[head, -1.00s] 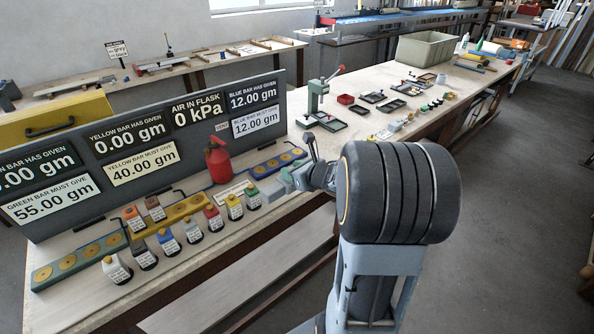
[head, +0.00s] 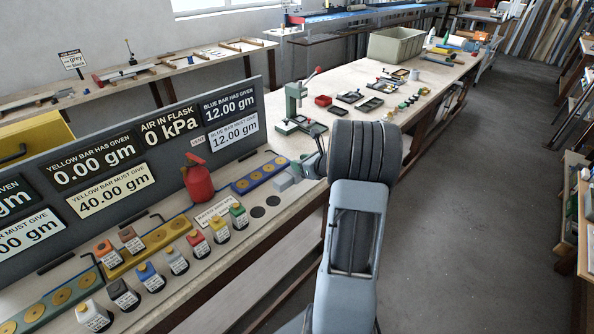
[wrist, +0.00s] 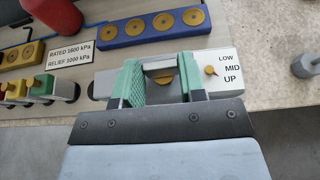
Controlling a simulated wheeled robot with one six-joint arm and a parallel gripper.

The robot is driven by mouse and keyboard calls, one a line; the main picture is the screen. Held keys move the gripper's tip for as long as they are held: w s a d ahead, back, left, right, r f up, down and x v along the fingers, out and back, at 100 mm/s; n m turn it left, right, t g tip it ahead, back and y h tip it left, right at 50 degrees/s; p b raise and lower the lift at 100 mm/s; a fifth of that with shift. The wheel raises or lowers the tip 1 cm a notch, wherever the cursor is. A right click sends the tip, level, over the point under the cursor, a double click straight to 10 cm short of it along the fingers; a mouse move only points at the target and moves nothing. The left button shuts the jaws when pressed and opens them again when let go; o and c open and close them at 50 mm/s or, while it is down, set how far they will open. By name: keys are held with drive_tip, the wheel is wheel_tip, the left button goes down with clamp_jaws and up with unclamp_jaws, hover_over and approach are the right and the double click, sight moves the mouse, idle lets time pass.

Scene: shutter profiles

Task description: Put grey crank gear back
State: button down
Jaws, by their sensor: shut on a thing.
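In the wrist view my gripper (wrist: 160,76) has its green-padded fingers closed on the sides of a small grey piece (wrist: 159,64). I cannot tell whether this piece is the crank gear or part of the box below. A pale grey box (wrist: 222,86) lies under the fingers, with LOW, MID and UP printed on it. A small yellow-brown pointer knob (wrist: 210,70) sits beside the words, nearest MID. A yellow disc shows partly between the fingers. In the head view the box (head: 284,183) is partly seen; my arm largely hides the gripper.
A blue bar (head: 262,172) with yellow discs and a red flask (head: 198,181) stand near the box. A row of bottles, ending in a green one (head: 239,216), lies left of two dark round recesses (head: 257,212). A green press (head: 297,107) stands behind.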

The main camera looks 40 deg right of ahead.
drive_tip(key=w+f, duration=0.2)
drive_tip(key=f, duration=0.1)
drive_tip(key=shift+w+d, duration=0.35)
drive_tip(key=shift+d, duration=0.05)
drive_tip(key=f+p, duration=0.2)
drive_tip(key=f, duration=0.1)
drive_tip(key=shift+w, duration=0.2)
drive_tip(key=shift+f, duration=0.3)
drive_tip(key=shift+f+b, duration=0.25)
drive_tip(key=shift+b, duration=0.1)
drive_tip(key=c, duration=0.7)
unclamp_jaws()
drive_tip(key=shift+r, duration=0.2)
